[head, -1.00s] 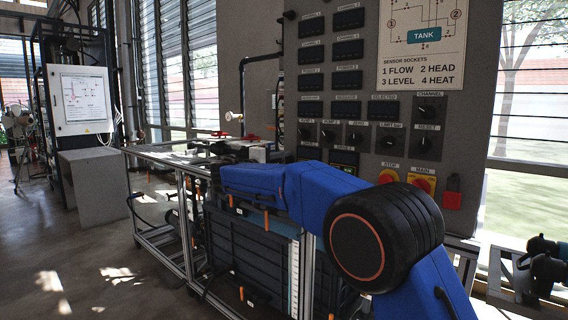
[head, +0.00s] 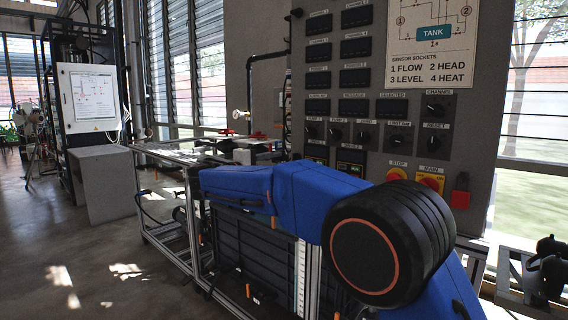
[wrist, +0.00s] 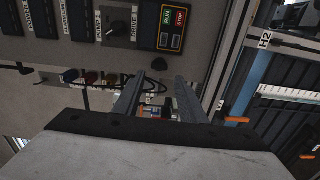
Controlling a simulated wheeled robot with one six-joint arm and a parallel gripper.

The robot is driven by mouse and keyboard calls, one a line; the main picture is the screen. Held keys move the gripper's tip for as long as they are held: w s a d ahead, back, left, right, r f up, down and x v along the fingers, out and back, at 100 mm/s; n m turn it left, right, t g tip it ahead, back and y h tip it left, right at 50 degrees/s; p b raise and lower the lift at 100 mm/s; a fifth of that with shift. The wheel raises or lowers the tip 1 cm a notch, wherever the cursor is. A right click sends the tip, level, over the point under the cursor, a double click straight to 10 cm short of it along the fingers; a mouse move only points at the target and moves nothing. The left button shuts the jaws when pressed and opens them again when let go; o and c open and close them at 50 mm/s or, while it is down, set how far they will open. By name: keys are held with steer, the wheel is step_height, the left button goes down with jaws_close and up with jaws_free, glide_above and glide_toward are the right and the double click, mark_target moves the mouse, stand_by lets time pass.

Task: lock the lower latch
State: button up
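Small orange handles show on the dark ribbed tank (head: 270,257) under the bench. One orange handle (head: 248,290) is low on its front and another (head: 275,222) is near its top edge, just below my blue arm. I cannot tell which of them belongs to the lower latch. In the wrist view, an orange handle (wrist: 237,120) lies just right of my gripper (wrist: 159,76), and another (wrist: 307,157) is at the far lower right. My gripper's two fingers are apart with nothing between them. In the head view my gripper is hidden behind my arm.
The grey control panel (head: 385,205) with dials and buttons rises behind the arm; its red and green switch (wrist: 173,28) is ahead of the fingers. Cables (wrist: 140,82) hang beyond the fingertips. The bench frame (head: 170,245) stands left. Floor is clear farther left.

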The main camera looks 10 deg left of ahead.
steer(key=v, duration=0.8)
steer(key=shift+s, duration=0.2)
steer(key=shift+a, duration=0.1)
steer(key=shift+c, duration=0.4)
stand_by(1.6)
